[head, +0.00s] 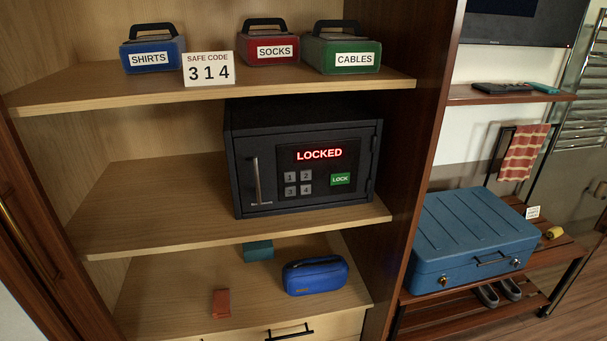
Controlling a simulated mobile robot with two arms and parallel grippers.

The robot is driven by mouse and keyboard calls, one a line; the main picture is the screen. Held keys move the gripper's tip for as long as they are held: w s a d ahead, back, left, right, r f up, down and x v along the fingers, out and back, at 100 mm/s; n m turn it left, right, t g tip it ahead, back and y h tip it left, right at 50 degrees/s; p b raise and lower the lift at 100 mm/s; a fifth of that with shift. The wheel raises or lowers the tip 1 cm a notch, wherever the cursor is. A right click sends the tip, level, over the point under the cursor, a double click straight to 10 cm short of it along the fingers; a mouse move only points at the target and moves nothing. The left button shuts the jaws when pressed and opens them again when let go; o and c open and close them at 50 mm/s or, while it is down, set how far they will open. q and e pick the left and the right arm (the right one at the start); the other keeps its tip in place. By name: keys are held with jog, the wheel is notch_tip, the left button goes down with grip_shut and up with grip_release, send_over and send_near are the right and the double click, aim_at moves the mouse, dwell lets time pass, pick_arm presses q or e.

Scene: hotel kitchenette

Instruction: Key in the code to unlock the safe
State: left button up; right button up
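The dark safe (306,158) stands on the middle shelf of the open wardrobe, its door shut. Its red display (319,155) reads LOCKED. Below the display are number keys 1 (290,177), 2 (306,175), 3 (290,191) and 4 (306,190). A green LOCK key (340,179) is to their right. A vertical handle (255,180) is on the left of the door. A white card (209,69) on the top shelf reads SAFE CODE 314. Neither of my grippers is in view.
Blue SHIRTS (152,55), red SOCKS (268,48) and green CABLES (342,53) boxes stand on the top shelf. A blue pouch (315,277) lies on the lower shelf. A blue suitcase (473,238) sits on a rack at right. The space before the safe looks clear.

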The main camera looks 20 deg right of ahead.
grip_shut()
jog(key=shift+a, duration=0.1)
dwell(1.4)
